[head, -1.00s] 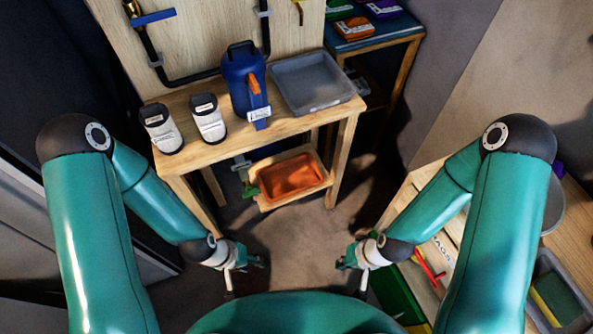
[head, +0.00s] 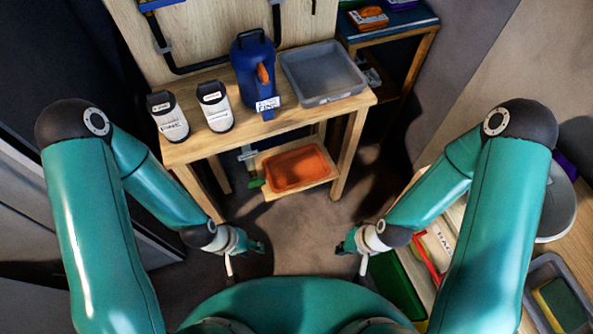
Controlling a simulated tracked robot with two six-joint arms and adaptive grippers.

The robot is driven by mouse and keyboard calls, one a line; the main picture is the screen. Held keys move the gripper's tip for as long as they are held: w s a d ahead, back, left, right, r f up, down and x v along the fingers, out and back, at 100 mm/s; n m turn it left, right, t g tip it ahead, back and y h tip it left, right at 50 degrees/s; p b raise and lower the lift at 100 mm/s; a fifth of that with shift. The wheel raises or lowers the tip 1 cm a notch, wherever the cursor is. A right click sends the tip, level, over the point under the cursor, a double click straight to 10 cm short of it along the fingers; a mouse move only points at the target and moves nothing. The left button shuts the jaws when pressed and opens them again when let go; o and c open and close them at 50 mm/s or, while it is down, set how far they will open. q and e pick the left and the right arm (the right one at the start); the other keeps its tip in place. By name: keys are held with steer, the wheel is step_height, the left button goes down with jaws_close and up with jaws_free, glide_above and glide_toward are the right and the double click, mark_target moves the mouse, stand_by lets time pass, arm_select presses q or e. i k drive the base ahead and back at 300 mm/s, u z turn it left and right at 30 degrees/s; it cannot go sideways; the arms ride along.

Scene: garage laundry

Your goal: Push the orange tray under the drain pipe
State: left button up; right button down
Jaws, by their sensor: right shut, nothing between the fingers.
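The orange tray (head: 297,168) lies on the low wooden shelf (head: 328,171) under the workbench. A dark pipe (head: 200,69) runs along the backboard above the bench top; I cannot tell whether it is the drain pipe. A grey valve-like fitting with a green end (head: 255,181) hangs at the left of the shelf, beside the tray. My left gripper (head: 262,248) is in front of the bench at lower left, apart from the tray; its fingers are too small to judge. My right gripper (head: 343,246) is shut and empty, in front of the bench to the right.
On the bench (head: 200,150) stand two white bottles (head: 170,118), a blue jug (head: 254,72) and a grey tray (head: 322,72). A side table with a green bin (head: 398,285) and a sponge (head: 562,305) is at right. Floor between bench and grippers is clear.

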mark_target(287, 169)
steer(key=z, duration=0.15)
steer(key=k, duration=1.45)
steer(key=u, duration=0.75)
steer(key=i, duration=1)
steer(key=z, duration=0.05)
